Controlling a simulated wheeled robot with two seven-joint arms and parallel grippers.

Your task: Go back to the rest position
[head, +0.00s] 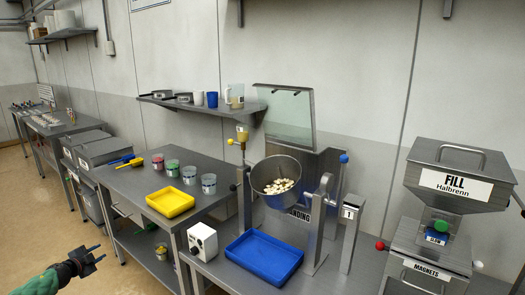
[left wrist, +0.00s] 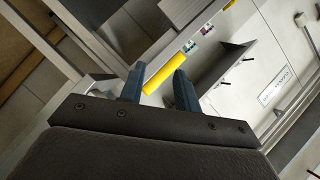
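My left gripper (head: 98,253) is at the lower left of the head view, over the floor and in front of the work tables. In the left wrist view its two blue-grey fingers (left wrist: 160,70) stand apart with nothing held between them. A yellow shape shows between and beyond the fingers, well away from them. My right gripper is in neither view.
A steel table (head: 145,180) carries a yellow tray (head: 170,202) and several cups. To its right stand a white box (head: 203,241), a blue tray (head: 263,257), a tilted metal pan (head: 262,172) with pale pieces, and a machine marked FILL (head: 456,186). The floor (head: 30,220) at left is clear.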

